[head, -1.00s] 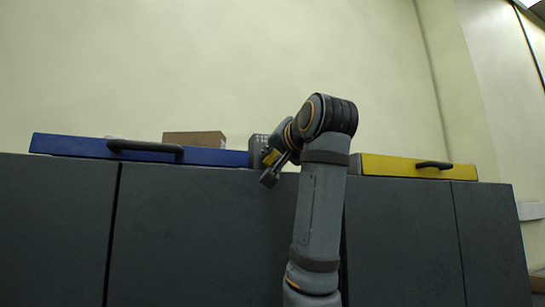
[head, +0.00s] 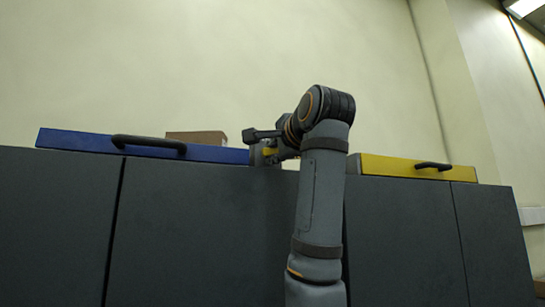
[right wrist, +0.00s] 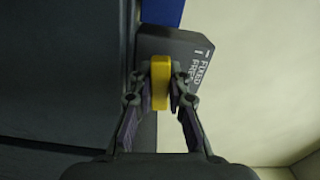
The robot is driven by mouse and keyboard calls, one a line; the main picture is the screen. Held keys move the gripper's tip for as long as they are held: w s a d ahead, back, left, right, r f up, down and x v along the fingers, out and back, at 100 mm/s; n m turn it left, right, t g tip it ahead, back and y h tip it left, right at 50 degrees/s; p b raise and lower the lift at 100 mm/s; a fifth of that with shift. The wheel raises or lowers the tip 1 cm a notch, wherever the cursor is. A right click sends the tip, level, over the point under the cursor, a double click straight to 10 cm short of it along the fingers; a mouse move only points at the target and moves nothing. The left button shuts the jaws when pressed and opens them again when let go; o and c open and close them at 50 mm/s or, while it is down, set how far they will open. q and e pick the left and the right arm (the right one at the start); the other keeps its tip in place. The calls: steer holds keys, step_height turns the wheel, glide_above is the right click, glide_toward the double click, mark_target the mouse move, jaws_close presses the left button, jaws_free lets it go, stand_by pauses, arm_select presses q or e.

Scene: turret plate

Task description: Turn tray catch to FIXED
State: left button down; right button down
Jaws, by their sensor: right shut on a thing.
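The tray catch is a yellow lever (right wrist: 160,84) on a dark block (right wrist: 172,48) marked FIXED and FREE in the right wrist view. My right gripper (right wrist: 161,98) is shut on the lever, with one finger on each side of it. The blue tray also shows at the top of the right wrist view (right wrist: 162,12). My left gripper is not in view.
A yellow tray (head: 390,168) with a black handle lies right of my arm. A brown box (head: 197,138) stands behind the blue tray. The dark cabinets (head: 200,230) fill the front below. A pale wall (head: 200,60) rises behind.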

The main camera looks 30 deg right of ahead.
steer(key=shift+f+m, duration=0.1)
steer(key=shift+m, duration=0.8)
steer(key=c, duration=1.3)
jaws_free()
steer(key=shift+s, duration=0.1)
